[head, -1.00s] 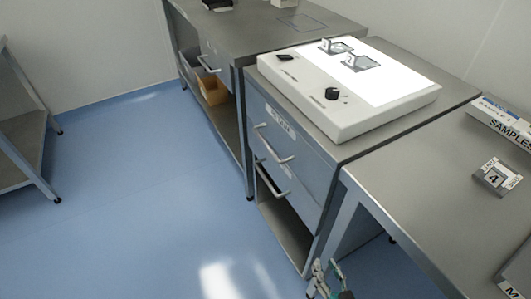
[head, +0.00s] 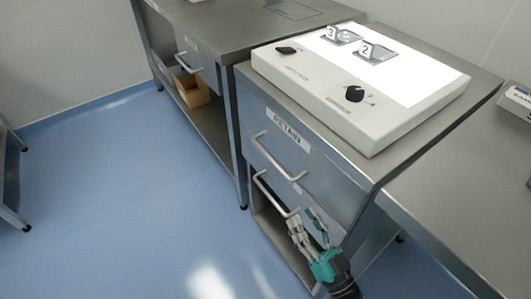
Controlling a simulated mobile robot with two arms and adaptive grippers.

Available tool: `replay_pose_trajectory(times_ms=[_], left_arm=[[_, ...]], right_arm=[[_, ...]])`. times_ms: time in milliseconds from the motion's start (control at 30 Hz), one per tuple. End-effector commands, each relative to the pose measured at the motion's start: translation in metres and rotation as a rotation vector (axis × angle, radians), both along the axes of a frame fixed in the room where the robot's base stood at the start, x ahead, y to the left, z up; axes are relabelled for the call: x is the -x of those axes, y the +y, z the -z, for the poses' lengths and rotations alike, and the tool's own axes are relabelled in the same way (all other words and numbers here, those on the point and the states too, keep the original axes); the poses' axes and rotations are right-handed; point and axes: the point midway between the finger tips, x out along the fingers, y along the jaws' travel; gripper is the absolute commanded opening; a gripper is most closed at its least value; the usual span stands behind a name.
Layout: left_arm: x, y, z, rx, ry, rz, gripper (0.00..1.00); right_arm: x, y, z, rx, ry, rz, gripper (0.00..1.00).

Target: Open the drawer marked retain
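The drawer marked RETAIN (head: 328,180) is the upper drawer of the steel cabinet under the white light box. Its white label (head: 287,128) sits above a silver bar handle (head: 278,157). The drawer looks shut, its front in line with the cabinet. My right gripper (head: 306,219) is in the lower middle, teal and grey, with its fingers apart and nothing visible between them. It is below the RETAIN handle, close to the right end of a lower bar handle (head: 272,192); I cannot tell if it touches. My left gripper is not in view.
The light box (head: 335,110) with numbered stands covers the cabinet top. A bench (head: 235,35) with a drawer and an orange-brown bin (head: 192,89) stands to the left. Another worktop (head: 450,180) adjoins on the right. Blue floor (head: 120,190) in front is clear.

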Motion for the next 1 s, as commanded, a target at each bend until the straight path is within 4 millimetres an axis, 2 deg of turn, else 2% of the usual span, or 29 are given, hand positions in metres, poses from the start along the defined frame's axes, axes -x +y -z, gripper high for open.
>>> replay_pose_trajectory(times_ms=[600, 800, 1000], left_arm=[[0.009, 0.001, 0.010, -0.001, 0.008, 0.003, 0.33], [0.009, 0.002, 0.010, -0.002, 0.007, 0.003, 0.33], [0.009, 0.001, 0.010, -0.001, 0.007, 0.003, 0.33]], right_arm=[[-0.100, 0.062, -0.048, 0.000, -0.002, 0.001, 0.34], [-0.123, 0.076, -0.058, 0.000, 0.000, 0.000, 0.34], [-0.131, 0.081, -0.061, 0.000, 0.002, 0.000, 0.34]])
